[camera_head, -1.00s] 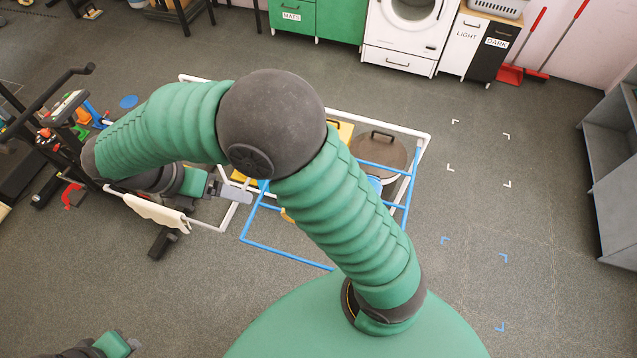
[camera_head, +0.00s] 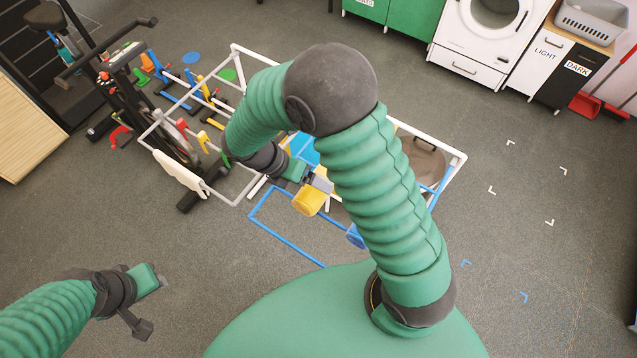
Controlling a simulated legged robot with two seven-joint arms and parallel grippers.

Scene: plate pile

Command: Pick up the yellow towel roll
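The yellow towel roll (camera_head: 310,201) shows below my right gripper (camera_head: 320,180), over the area inside the blue frame. The grey fingers of the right gripper overlap the roll's upper right side. Whether they are closed on it or only beside it, I cannot tell. My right arm crosses the middle of the view and hides part of the space behind it. My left gripper (camera_head: 160,283) is at the lower left, over bare floor and away from the roll. No object shows in it, and its finger gap cannot be made out.
A blue tube frame (camera_head: 285,239) and a white tube frame (camera_head: 450,180) surround the roll's area. A round brown lid-like object (camera_head: 425,160) lies inside. An exercise bike (camera_head: 125,95) stands at left. Grey floor is clear at right and lower left.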

